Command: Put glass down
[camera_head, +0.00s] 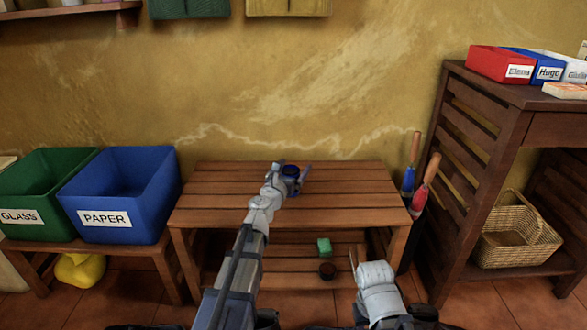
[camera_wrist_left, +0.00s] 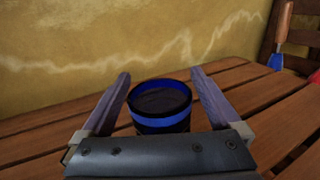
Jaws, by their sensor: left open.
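A dark glass with a blue rim and a blue band (camera_wrist_left: 161,108) stands upright on the slatted wooden table (camera_head: 215,199). It also shows in the head view (camera_head: 292,173), partly covered by the gripper. My left gripper (camera_wrist_left: 160,85) is open, with one finger on each side of the glass. In the left wrist view there are gaps between the fingers and the glass. The lower part of the glass is hidden behind the gripper body. My right arm (camera_head: 377,292) shows at the bottom of the head view, in front of the table; its jaw state is unclear.
A blue PAPER bin (camera_head: 120,195) and a green GLASS bin (camera_head: 35,195) stand at left. Garden tools (camera_head: 421,190) lean at the table's right. The table top around the glass is clear.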

